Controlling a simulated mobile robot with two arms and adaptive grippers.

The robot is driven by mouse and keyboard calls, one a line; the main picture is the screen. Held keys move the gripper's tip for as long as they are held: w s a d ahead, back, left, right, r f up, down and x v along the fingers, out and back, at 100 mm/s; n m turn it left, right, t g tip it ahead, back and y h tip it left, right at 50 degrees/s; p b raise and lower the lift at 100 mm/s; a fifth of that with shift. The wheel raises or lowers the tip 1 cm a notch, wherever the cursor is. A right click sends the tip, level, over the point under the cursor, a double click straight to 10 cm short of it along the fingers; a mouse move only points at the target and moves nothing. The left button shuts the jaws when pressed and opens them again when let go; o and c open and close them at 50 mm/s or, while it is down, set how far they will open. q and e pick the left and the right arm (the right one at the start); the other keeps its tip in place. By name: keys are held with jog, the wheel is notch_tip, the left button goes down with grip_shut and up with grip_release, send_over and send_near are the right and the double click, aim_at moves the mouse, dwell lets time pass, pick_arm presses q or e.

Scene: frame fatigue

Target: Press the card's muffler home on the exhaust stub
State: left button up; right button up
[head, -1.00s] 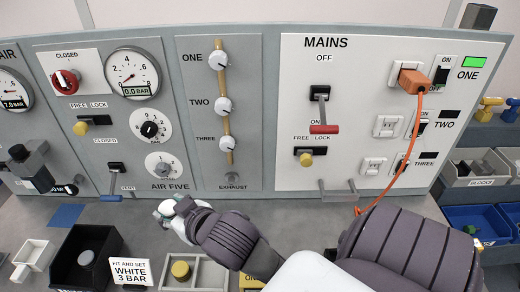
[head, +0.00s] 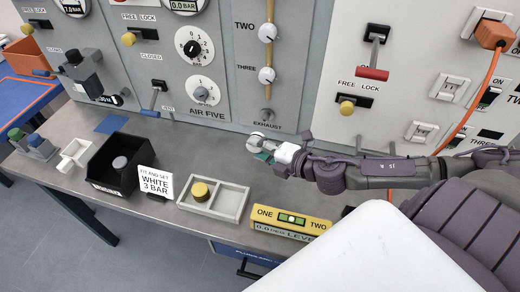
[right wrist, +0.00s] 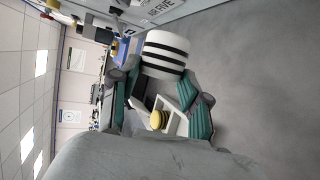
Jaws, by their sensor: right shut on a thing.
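My right gripper (head: 262,151) is shut on a white muffler with black bands, clear in the right wrist view (right wrist: 165,52) between the green-lined fingers (right wrist: 163,98). In the head view only a small part of the muffler (head: 258,140) shows at the fingertips. The grey exhaust stub (head: 266,115) sticks out low on the panel, above the EXHAUST label. The muffler is just below the stub and appears apart from it. The card (head: 155,184) reads "FIT AND SET WHITE 3 BAR" and stands on the bench. My left gripper is not in view.
A black bin (head: 108,186) holds a grey round part. A divided tray (head: 228,203) holds a yellow cylinder (head: 200,191). A lever valve (head: 154,97) juts from the panel at left. Bench space below the stub is open.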

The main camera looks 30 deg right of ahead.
aim_at(265, 138)
dwell(0.3)
jog(key=shift+w+d, duration=1.35)
jog(key=shift+d, duration=0.25)
jog(key=shift+w+d, duration=0.5)
jog(key=shift+d, duration=0.15)
jog(key=shift+w+d+r, duration=0.1)
jog(key=shift+w+d, duration=1.15)
jog(key=shift+d, duration=0.25)
dwell(1.1)
jog(key=o, duration=1.1)
jog(key=shift+w+d, duration=0.1)
jog(key=shift+c, duration=0.2)
jog(key=shift+s, duration=0.2)
